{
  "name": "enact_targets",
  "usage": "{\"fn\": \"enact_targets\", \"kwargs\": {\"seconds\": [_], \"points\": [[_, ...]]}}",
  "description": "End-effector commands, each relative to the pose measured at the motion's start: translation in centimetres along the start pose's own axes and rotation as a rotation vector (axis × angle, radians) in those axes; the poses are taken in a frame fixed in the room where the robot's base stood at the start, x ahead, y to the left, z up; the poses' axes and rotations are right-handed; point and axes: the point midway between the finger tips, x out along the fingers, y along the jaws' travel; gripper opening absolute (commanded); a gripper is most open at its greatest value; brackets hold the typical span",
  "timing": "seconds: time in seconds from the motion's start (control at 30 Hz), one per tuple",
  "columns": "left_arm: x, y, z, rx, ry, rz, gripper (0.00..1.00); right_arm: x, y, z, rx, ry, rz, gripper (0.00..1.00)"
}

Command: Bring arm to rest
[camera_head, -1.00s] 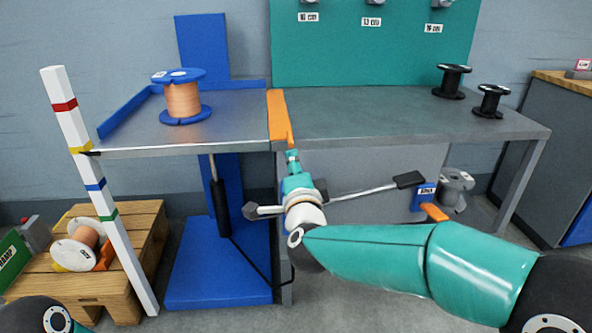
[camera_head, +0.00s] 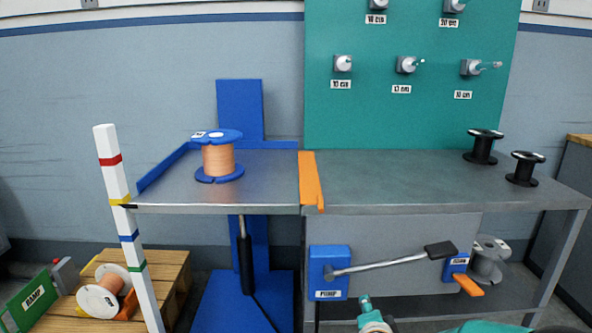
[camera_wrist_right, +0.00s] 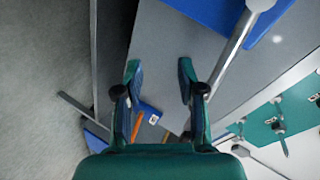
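My right gripper (camera_wrist_right: 159,78) is open in the right wrist view, with nothing between its fingers. In the head view only a small teal and white part of my right arm (camera_head: 372,320) shows at the bottom edge, below the pump. The blue pump box (camera_head: 329,260) on the bench front has a metal lever (camera_head: 385,262) with a black grip (camera_head: 440,250), slanting slightly up to the right. In the wrist view the lever (camera_wrist_right: 234,50) passes beside the right-hand finger, outside the grip; I cannot tell the gap. My left gripper is not in view.
A copper-wound blue spool (camera_head: 218,158) stands on the lift platform (camera_head: 165,195). An orange flap (camera_head: 311,182) meets the grey bench (camera_head: 400,180), which carries two black spools (camera_head: 483,147). A striped post (camera_head: 130,230) and a wooden pallet (camera_head: 172,268) stand left. The orange release handle (camera_head: 468,284) projects right.

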Motion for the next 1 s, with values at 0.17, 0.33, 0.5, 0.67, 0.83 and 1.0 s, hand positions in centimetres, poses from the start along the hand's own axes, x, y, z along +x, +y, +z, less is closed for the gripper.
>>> {"fn": "enact_targets", "kwargs": {"seconds": [0.17,0.33,0.5,0.67,0.83,1.0], "points": [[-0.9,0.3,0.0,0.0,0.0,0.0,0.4,-1.2,13.7,3.3,-0.167,-0.186,0.241,0.39],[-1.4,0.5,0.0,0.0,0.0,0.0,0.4,-6.6,24.5,7.7,-0.325,-0.455,0.419,0.39],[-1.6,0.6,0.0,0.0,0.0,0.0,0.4,-13.3,30.4,11.7,-0.462,-0.732,0.495,0.39],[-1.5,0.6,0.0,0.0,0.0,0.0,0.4,-19.5,32.9,14.7,-0.599,-0.985,0.485,0.39],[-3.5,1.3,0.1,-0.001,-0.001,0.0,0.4,-23.8,31.6,15.0,-0.766,-1.175,0.4,0.39],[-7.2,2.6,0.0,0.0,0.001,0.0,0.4,-25.2,28.4,13.6,-0.761,-1.171,0.404,0.39]]}}
